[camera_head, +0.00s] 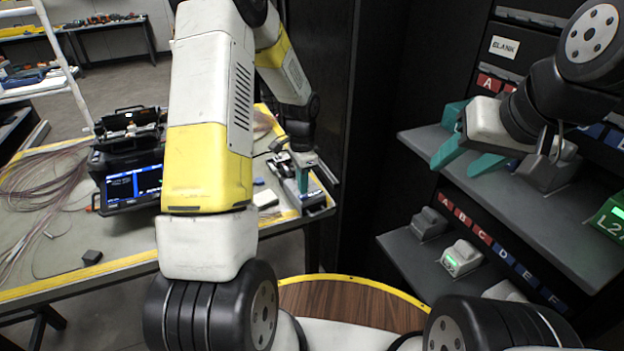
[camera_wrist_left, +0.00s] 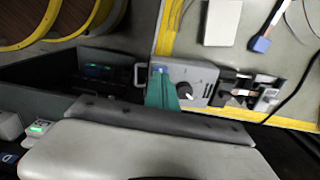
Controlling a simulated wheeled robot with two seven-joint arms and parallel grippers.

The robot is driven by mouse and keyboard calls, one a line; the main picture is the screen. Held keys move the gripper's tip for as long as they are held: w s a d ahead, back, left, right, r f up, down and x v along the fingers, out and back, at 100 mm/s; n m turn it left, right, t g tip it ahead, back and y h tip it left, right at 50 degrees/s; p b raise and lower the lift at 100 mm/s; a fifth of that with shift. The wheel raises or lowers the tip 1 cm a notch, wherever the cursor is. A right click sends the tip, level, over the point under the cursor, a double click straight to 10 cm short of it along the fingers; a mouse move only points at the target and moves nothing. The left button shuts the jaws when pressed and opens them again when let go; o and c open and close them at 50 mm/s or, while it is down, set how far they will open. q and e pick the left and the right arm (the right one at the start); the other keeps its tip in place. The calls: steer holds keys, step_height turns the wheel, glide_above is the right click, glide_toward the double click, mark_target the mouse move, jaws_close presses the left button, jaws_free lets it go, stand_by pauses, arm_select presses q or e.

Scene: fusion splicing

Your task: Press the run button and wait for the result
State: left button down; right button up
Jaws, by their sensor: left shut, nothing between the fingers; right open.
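A grey box device (camera_head: 314,196) stands at the table's right edge. In the left wrist view the same kind of grey panel (camera_wrist_left: 205,77) carries a black knob (camera_wrist_left: 186,90) and a small blue spot (camera_wrist_left: 158,70), possibly a button. My left gripper (camera_wrist_left: 160,78) is shut and empty, its teal fingertips over the panel beside the knob, close to the blue spot. I cannot tell whether they touch it. In the head view the left gripper (camera_head: 302,178) is small, at the box. My right gripper (camera_head: 465,158) is open and empty before the shelf rack.
A black machine with a lit blue screen (camera_head: 133,186) stands on the table (camera_head: 120,262), with loose fibre coils (camera_head: 35,185) on the left. The dark rack (camera_head: 510,195) at right holds grey modules and a green-labelled block (camera_head: 610,215). A white pad (camera_wrist_left: 222,22) lies near the panel.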

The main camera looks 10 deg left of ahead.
arm_select(q)
steer(key=shift+f, duration=0.95)
stand_by(0.7)
steer(key=shift+r, duration=3)
steer(key=shift+r, duration=0.15)
step_height(320, 180, up, 7)
steer(key=n+t, duration=0.1)
steer(key=n, duration=0.1)
glide_above(303, 196)
steer(key=s, duration=0.2)
steer(key=s+r+n+t, duration=0.2)
steer(key=s+r+n, duration=0.1)
steer(key=s+r, duration=0.55)
steer(key=s+d+r+n+t+h, duration=0.2)
steer(key=s+r+n, duration=0.3)
steer(key=s, duration=0.8)
steer(key=shift+s+r+n+t, duration=0.3)
steer(key=shift+r+t, duration=0.3)
steer(key=shift+r, duration=1.15)
steer(key=shift+d, duration=0.1)
